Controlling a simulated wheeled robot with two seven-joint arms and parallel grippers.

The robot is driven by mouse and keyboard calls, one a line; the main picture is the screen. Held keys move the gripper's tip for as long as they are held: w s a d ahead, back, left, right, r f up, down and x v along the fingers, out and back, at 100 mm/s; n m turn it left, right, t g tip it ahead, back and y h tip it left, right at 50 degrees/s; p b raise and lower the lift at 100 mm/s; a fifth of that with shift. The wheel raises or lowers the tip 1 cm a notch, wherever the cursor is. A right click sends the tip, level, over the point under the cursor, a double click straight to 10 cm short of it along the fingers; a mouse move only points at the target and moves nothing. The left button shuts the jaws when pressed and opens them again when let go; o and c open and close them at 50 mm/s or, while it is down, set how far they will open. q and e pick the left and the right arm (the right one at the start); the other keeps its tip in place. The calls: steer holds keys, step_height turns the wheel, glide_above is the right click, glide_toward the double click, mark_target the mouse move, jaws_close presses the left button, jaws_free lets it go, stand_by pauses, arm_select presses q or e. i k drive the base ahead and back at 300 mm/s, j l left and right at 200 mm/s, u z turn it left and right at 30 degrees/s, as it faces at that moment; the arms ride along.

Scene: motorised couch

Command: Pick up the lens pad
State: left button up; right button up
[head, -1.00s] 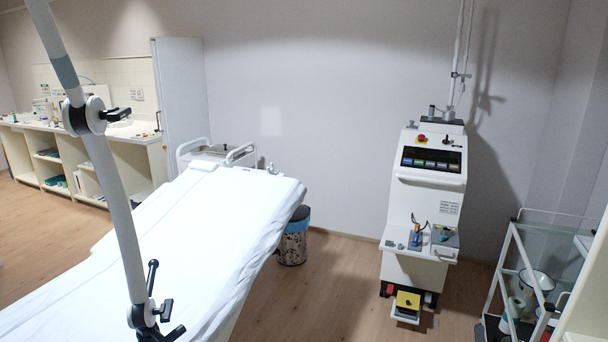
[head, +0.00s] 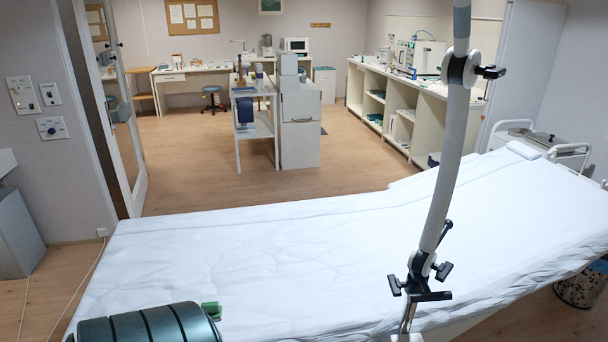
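I cannot pick out a lens pad with certainty in the head view. A small green item (head: 210,310) lies at the near edge of the couch, beside a dark teal ribbed rounded object (head: 150,325) cut off by the bottom edge. I cannot tell what either one is. The couch (head: 290,235) is covered by a white sheet and rises toward the right. Neither of my grippers is in view.
A jointed pale pole (head: 452,150) with black clamp knobs stands in front of the couch. Behind the couch are a white trolley (head: 258,125), a cabinet (head: 300,130) and a long shelved counter (head: 415,115). Open wooden floor (head: 190,175) lies between.

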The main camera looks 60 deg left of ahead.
mark_target(215, 310)
steer(key=u, duration=2.45)
